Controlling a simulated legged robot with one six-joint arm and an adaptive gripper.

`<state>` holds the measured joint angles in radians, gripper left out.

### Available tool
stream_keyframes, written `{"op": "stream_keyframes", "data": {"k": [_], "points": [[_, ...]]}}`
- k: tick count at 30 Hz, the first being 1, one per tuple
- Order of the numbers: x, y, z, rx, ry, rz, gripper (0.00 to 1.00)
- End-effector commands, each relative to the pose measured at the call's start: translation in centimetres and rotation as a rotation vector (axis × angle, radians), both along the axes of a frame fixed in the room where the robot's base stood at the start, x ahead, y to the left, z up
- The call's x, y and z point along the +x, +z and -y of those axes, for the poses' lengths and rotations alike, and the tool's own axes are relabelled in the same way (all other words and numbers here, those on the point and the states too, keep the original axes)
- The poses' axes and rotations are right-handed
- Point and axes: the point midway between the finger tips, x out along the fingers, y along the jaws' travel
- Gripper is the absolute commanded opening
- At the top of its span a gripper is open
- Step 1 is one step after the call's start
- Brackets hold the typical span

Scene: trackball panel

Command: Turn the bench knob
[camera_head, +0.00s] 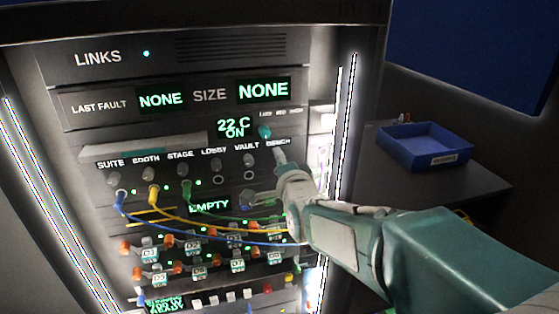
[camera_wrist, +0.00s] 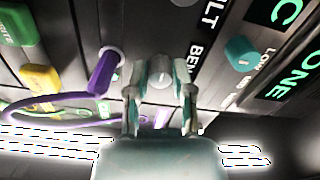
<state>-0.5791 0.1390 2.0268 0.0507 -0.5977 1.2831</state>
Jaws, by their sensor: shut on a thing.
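The bench knob (camera_wrist: 160,72) is a small grey knob beside a label of which "BEN" shows in the wrist view. My gripper (camera_wrist: 160,82) has a finger on each side of it and is shut on it. In the head view my gripper (camera_head: 282,168) is at the panel below the "BENCH" label, at the right end of the knob row. It mostly hides the knob there. The knob's pointer setting is too small to read.
A teal knob (camera_wrist: 242,52) sits close by. A purple plug (camera_wrist: 104,72) with a looped cable is left of my gripper. Blue, yellow and green cables (camera_head: 235,232) run below my gripper. A blue tray (camera_head: 425,148) stands on the dark side surface at right.

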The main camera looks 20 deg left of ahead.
Motion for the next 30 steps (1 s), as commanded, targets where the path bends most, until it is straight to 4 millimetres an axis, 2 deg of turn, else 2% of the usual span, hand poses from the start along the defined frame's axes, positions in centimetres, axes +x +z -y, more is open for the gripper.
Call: {"op": "stream_keyframes", "data": {"k": [8, 9, 11, 23, 26, 30], "points": [[0.1, -0.3, 0.2, -0.001, -0.003, -0.008, 0.00], [0.1, -0.3, 0.2, -0.001, -0.003, -0.008, 0.39], [0.1, -0.3, 0.2, -0.002, -0.003, -0.007, 0.65], [-0.1, -0.1, 0.2, -0.001, -0.001, -0.003, 0.65], [-0.9, 0.0, 0.6, -0.001, 0.000, -0.002, 0.65], [-3.0, -0.1, 1.9, -0.002, -0.001, -0.002, 0.65]]}}
